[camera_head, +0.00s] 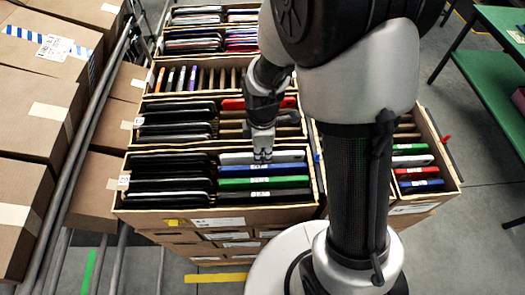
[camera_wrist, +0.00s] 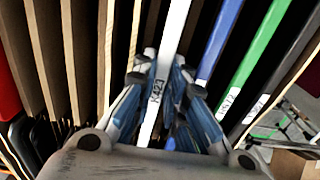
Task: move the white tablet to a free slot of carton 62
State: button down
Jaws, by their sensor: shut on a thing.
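In the head view my gripper (camera_head: 262,155) reaches down into the front middle carton (camera_head: 215,215), where the white tablet (camera_head: 236,158) shows at the back of the right-hand row. Blue (camera_head: 280,170), green (camera_head: 280,183) and black (camera_head: 283,195) tablets stand in front of it. The carton numbers are too small to read, so I cannot tell which is carton 62.
Behind stand more tilted cartons; one has wooden dividers with gaps (camera_head: 222,79). A carton with several tablets (camera_head: 415,171) stands to the right, partly behind my arm. Brown boxes (camera_head: 28,120) and a rail (camera_head: 85,140) are at the left. Green tables (camera_head: 488,82) are at the right.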

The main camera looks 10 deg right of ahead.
jog(key=c, duration=1.5)
grip_release()
jog(key=shift+c, duration=0.2)
notch_tip(320, 180, up, 12)
notch_tip(320, 180, up, 7)
jog(key=p, duration=0.5)
jog(key=shift+p, duration=0.35)
